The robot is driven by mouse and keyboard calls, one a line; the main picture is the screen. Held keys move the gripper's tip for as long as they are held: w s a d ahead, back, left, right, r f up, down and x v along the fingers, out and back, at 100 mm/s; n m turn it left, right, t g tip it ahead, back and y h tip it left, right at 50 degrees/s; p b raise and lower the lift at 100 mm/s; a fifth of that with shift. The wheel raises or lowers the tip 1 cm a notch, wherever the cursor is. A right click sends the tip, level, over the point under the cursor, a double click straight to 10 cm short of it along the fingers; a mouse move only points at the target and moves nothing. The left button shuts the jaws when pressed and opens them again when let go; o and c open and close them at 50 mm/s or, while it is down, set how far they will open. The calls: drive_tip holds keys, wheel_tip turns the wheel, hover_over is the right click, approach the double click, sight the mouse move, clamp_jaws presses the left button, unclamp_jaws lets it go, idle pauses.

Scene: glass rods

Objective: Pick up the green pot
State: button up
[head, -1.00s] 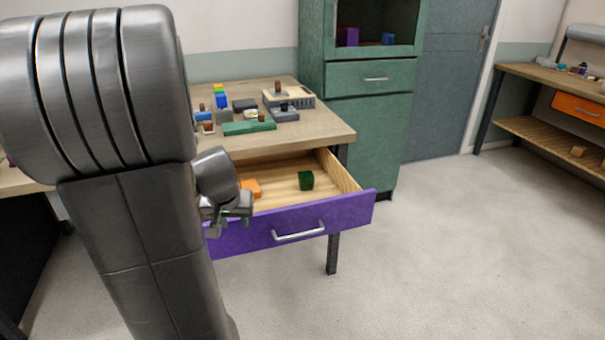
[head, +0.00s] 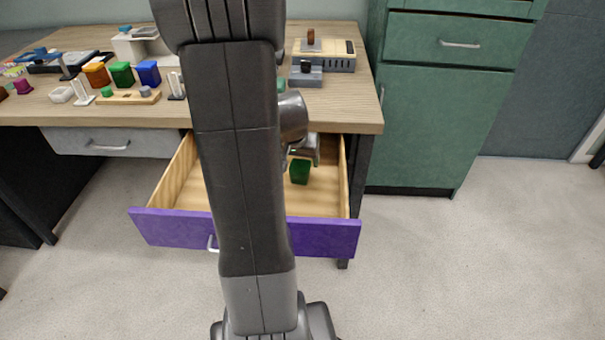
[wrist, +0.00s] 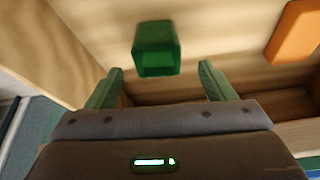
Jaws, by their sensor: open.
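A dark green pot (head: 300,171) stands in the open purple-fronted drawer (head: 330,236), toward its right side. The wrist view shows the pot (wrist: 156,48) just beyond the fingertips, roughly centred between them and clear of both. My gripper (wrist: 161,70) is open with nothing between its fingers. In the head view my gripper is at the drawer's back right, close to the pot and partly hidden by my arm. Another green pot-like block (head: 121,74) stands on the table between an orange and a blue one.
An orange block (wrist: 296,30) lies in the drawer; my arm hides it in the head view. Wooden drawer walls (head: 345,180) stand close on the right. The tabletop (head: 345,112) overhangs the drawer's back and holds many small items. A green cabinet (head: 430,120) stands to the right.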

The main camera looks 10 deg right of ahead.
sight(301, 169)
drive_tip(key=shift+b+x, duration=0.55)
drive_tip(key=shift+x, duration=2.65)
drive_tip(key=shift+s+d, duration=0.1)
drive_tip(key=shift+c, duration=0.5)
drive_tip(key=c, duration=1)
